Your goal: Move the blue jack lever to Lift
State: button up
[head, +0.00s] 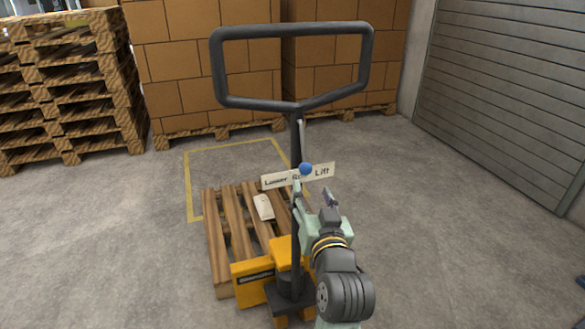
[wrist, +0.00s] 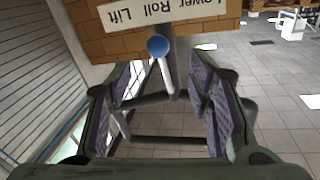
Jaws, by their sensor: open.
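The blue jack lever's round knob (head: 305,169) stands in front of the white label plate (head: 273,181), which reads Lower, Roll, Lift. The knob is by the word Roll. In the wrist view, the blue knob (wrist: 157,46) on its pale rod shows beyond my fingertips, roughly between them sideways, with the label upside down behind. My gripper (head: 314,192) is open and just below and to the right of the knob. In the wrist view my gripper (wrist: 163,85) has both fingers apart with nothing held. I cannot tell whether a finger touches the rod.
The pallet jack's dark handle loop (head: 217,70) rises above the label on a dark post. Its yellow body (head: 255,280) is below. A wooden pallet (head: 217,235) with a small pale item lies left of the post. Boxes (head: 190,75) stand behind.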

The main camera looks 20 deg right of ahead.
aim_at(307, 174)
jog(key=w, duration=0.3)
jog(key=w+d+p, duration=0.1)
jog(key=w, duration=0.3)
jog(key=w+d+p, duration=0.1)
jog(key=w, duration=0.2)
jog(key=shift+w+f, duration=0.1)
jog(key=shift+w, duration=0.15)
grip_shut()
dwell(0.5)
